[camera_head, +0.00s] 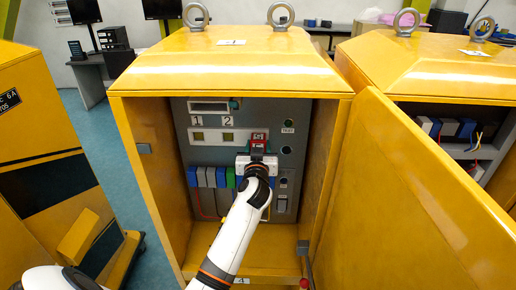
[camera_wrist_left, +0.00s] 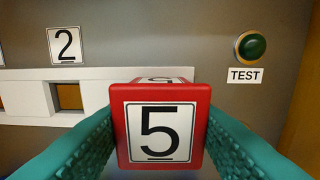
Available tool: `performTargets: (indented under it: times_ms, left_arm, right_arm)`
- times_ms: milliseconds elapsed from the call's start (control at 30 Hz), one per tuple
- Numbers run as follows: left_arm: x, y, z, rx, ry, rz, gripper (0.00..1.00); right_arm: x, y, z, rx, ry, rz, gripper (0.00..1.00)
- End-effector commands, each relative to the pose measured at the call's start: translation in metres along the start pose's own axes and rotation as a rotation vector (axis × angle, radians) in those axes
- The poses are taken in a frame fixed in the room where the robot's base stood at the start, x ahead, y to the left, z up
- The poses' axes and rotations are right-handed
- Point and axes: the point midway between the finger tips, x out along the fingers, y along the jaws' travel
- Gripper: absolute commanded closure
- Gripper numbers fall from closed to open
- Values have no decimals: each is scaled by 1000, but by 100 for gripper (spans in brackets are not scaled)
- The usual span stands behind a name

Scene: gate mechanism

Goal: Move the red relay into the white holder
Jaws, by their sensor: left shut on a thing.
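The red relay (camera_wrist_left: 160,130) has a white label with a black 5 on its near face and another label on top. In the left wrist view, the teal fingers of my left gripper (camera_head: 258,158) press on its two sides. The head view shows the relay (camera_head: 258,140) in front of the grey panel, upright. The white holder (camera_head: 215,132) is a strip across the panel with square openings below labels 1 and 2. In the left wrist view, the holder (camera_wrist_left: 30,75) is behind and left of the relay, which hides part of it. My right gripper is not in view.
A green TEST button (camera_wrist_left: 251,46) is right of the relay. Blue, grey and green blocks (camera_head: 212,177) sit lower left on the panel. The yellow cabinet's side walls (camera_head: 150,180) and open door (camera_head: 410,190) flank my arm.

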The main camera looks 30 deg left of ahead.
Motion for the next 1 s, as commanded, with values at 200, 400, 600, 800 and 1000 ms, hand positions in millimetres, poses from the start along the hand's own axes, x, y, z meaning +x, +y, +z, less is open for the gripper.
performTargets:
  times_ms: [200, 400, 600, 800, 1000]
  left_arm:
    - [2, 0, 2, 0, -4, 0, 79]
    - [2, 0, 3, 0, -6, 0, 57]
    - [2, 0, 2, 0, -4, 0, 32]
    - [2, 0, 1, 0, -2, 0, 29]
    - [-5, 0, -1, -1, -1, -1, 29]
  right_arm:
    - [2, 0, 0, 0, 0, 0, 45]
    - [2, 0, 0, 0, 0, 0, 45]
    - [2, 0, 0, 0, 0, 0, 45]
    - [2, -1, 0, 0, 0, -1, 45]
    - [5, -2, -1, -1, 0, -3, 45]
